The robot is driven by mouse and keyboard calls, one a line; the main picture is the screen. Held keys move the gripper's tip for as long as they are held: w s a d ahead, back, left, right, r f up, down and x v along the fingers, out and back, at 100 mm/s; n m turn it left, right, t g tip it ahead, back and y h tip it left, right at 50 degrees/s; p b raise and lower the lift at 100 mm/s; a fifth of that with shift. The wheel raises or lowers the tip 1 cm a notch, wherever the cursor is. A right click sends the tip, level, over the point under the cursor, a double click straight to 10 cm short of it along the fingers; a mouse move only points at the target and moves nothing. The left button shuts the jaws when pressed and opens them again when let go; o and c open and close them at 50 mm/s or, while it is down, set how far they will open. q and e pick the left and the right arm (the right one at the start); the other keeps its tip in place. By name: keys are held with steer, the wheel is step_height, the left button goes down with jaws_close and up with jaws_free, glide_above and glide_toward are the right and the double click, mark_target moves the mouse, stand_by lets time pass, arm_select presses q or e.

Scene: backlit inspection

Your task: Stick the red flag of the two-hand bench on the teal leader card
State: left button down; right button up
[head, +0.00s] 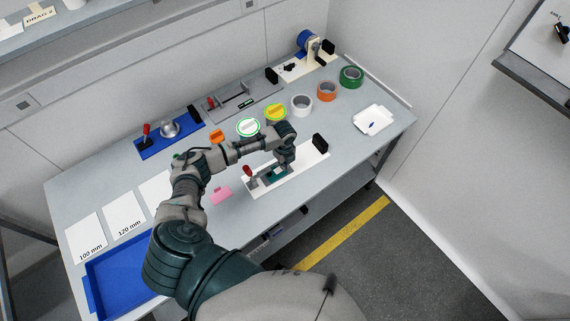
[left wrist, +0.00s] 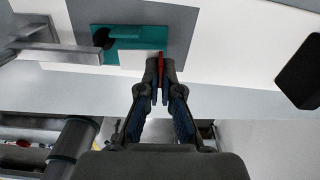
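My left gripper (head: 279,170) is over the white two-hand bench (head: 311,169). In the left wrist view, the fingertips of the left gripper (left wrist: 161,72) are closed together with the red flag (left wrist: 161,60) between them. The teal leader card (left wrist: 153,38) lies on a grey plate, just beyond the fingertips; a metal bar and a dark round tip press over its left part. The card is mostly hidden by the gripper in the head view. I cannot tell whether the flag touches the card. My right gripper is not in view.
A red-handled clamp (head: 247,172) stands on the bench's left end and a black block (head: 320,143) at its right. A pink piece (head: 221,193) lies to the left. Tape rolls, including an orange one (head: 327,91), stand behind. A blue tray (head: 116,279) is front left.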

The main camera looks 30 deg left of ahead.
arm_select(q)
steer(key=shift+a, duration=0.2)
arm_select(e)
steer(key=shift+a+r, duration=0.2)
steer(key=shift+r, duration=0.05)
arm_select(q)
steer(key=shift+d+f, duration=0.1)
steer(key=shift+d+f+b, duration=0.1)
steer(key=shift+f+b, duration=0.2)
steer(key=shift+f, duration=0.25)
steer(key=shift+f+b, duration=0.3)
steer(key=shift+f, duration=0.25)
steer(key=shift+r, duration=0.1)
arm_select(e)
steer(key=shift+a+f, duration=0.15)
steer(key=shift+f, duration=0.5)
arm_select(q)
steer(key=c, duration=1.2)
jaws_free()
steer(key=shift+c, duration=0.2)
